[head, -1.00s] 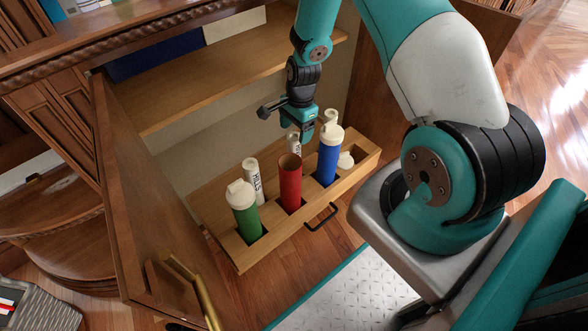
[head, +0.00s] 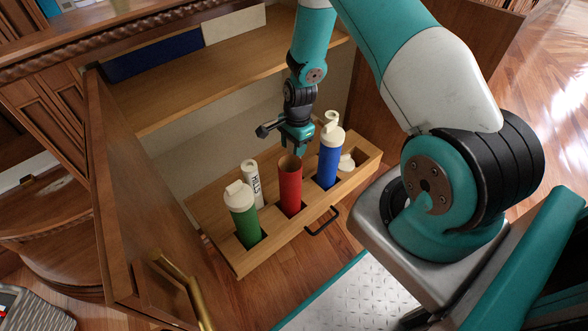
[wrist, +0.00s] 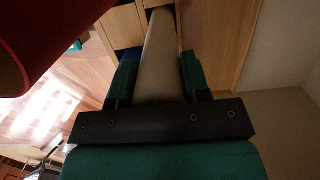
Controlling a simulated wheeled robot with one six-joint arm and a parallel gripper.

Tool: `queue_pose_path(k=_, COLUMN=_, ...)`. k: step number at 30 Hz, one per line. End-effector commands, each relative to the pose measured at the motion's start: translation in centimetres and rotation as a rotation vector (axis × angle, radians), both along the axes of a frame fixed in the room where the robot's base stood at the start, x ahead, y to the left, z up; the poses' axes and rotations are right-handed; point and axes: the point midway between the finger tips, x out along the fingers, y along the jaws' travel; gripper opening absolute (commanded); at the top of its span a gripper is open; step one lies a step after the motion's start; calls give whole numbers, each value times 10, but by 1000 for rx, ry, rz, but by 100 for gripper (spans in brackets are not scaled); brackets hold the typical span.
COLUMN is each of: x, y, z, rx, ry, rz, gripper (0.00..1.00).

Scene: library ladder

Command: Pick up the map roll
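My gripper (head: 294,150) points down behind the red tube (head: 290,187), at the middle of the wooden rack drawer (head: 285,230). In the wrist view a pale map roll (wrist: 158,55) stands between the two teal fingers of my gripper (wrist: 160,78). The roll's sides lie very close to both fingers; I cannot tell whether they touch. In the head view this roll is hidden by the gripper and the red tube. Another white roll, lettered HILLS (head: 252,183), stands upright to the left, and a further one (head: 331,118) stands behind the blue tube.
A green tube (head: 243,217) and a blue tube (head: 328,160), both white-capped, stand in the drawer's front slots. A loose white cap (head: 346,163) lies at its right. A cabinet door (head: 150,200) stands open at the left, and a shelf (head: 225,78) is above the drawer.

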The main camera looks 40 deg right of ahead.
Motion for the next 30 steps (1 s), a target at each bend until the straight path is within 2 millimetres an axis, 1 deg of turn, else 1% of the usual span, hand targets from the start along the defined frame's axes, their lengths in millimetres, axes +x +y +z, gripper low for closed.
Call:
queue_pose_path(k=8, x=0, y=0, z=1, rx=0, ry=0, rz=0, gripper=8)
queue_pose_path(k=11, x=0, y=0, z=5, rx=0, ry=-1, rz=0, gripper=8)
queue_pose_path(k=14, x=0, y=0, z=14, rx=0, ry=-1, rz=0, gripper=8)
queue_pose_path(k=20, x=1, y=0, z=47, rx=-1, ry=-3, rz=0, gripper=8)
queue_pose_path(k=30, x=1, y=0, z=118, rx=-1, ry=-4, rz=1, gripper=8)
